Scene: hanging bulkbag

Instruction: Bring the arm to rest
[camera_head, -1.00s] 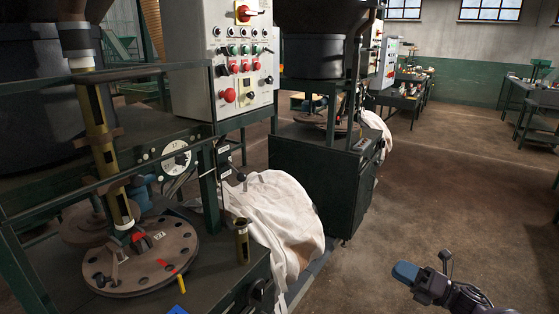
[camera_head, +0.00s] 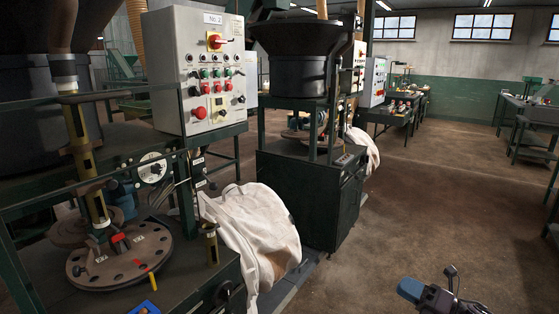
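My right gripper (camera_head: 424,290) shows at the bottom right edge of the head view, over the bare floor. It is dark with a blue part at its tip. It touches nothing that I can see. Its fingers are too small and cut off to tell whether it is open or shut. A white bulk bag (camera_head: 250,232) hangs in slack folds beside the near machine, well left of my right gripper.
The near machine has a control panel (camera_head: 200,75) and a round holed plate (camera_head: 120,262). A second dark green machine (camera_head: 318,200) stands behind the bag. Workbenches (camera_head: 528,115) stand at the far right. The brown floor (camera_head: 430,190) in the middle and right is clear.

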